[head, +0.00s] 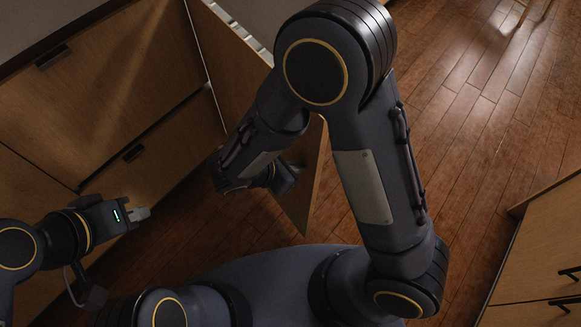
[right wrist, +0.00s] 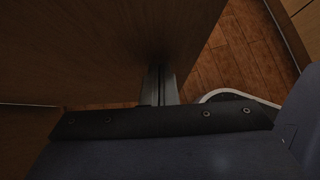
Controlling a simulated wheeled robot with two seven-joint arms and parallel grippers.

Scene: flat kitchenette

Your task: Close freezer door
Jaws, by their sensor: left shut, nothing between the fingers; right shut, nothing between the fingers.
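The freezer door (head: 226,58) is a wood-faced panel standing open, swung out from the cabinet front in the head view. White parts show past its top edge, on its far side. My right arm crosses in front of the door and hides much of it. My right gripper (head: 291,180) is low by the door's wood face. In the right wrist view, its fingers (right wrist: 160,85) are shut and empty, pointing at a wood panel (right wrist: 110,45); I cannot tell whether they touch. My left gripper (head: 140,213) is shut and empty, in front of the lower cabinet at left.
Wooden drawer fronts (head: 100,85) with dark handles fill the left. Another wooden cabinet (head: 540,255) with black handles stands at the right. The wood floor (head: 470,130) between them is clear.

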